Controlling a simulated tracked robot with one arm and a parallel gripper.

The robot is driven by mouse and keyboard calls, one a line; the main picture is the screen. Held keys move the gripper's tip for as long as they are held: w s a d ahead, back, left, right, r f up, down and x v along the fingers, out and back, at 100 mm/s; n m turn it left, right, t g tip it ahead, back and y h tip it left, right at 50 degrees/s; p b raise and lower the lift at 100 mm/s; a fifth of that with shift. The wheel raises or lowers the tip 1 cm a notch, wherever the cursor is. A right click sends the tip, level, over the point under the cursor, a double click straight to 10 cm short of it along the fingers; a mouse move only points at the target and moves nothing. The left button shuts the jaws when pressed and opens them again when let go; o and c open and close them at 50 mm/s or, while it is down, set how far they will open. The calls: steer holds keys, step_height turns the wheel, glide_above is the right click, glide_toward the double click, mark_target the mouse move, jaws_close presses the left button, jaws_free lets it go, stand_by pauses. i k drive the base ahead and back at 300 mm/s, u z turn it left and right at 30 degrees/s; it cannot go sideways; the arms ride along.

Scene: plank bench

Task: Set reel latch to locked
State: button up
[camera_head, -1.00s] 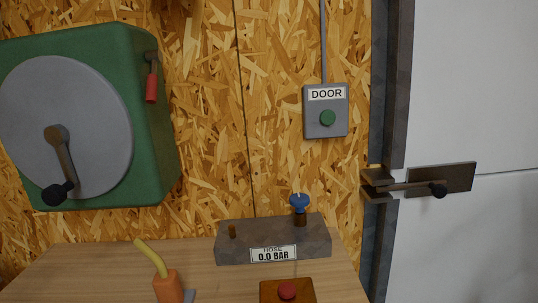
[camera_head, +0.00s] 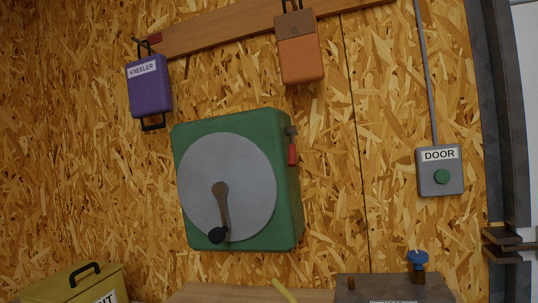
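The reel is a green wall box (camera_head: 285,195) with a round grey disc (camera_head: 245,165) on its front. A brown crank (camera_head: 222,200) with a black knob hangs down from the disc's centre. A small latch with a red handle (camera_head: 292,154) sits on the box's right side near the top, its red handle hanging down from a dark pivot.
A purple kneeler (camera_head: 148,90) and an orange bag (camera_head: 300,58) hang from a wooden rail (camera_head: 215,36) above the reel. A grey DOOR box (camera_head: 440,175) with a green button is at right. Below are a yellow-green case (camera_head: 75,285) and a grey hose block (camera_head: 395,288).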

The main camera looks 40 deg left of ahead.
mark_target(292, 149)
steer(key=k, duration=0.4)
steer(key=u, duration=0.65)
steer(key=i, duration=1)
steer(key=k, duration=0.5)
steer(key=z, duration=0.3)
steer(key=i, duration=0.65)
steer(key=u, duration=0.25)
